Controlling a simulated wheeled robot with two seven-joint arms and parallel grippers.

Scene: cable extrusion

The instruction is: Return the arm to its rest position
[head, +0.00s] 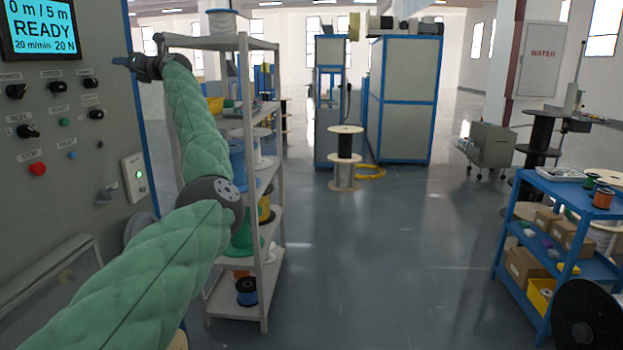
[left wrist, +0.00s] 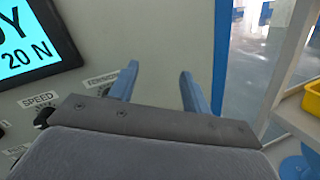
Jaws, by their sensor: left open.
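My left arm (head: 195,130) comes in from the lower left of the head view in a green padded cover and is raised in front of the control panel. My left gripper (head: 124,61) is at its upper end, beside the panel's right edge and pointing left. In the left wrist view its two blue-grey fingers (left wrist: 158,88) stand apart with nothing between them. The panel face and its right edge show behind them. The right gripper is in neither view.
The control panel (head: 85,140) has knobs and a screen (head: 40,30) reading READY. A shelf rack (head: 272,190) with spools stands close behind my left arm. A blue cart (head: 570,195) with boxes is at the right. The floor (head: 390,260) between is clear.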

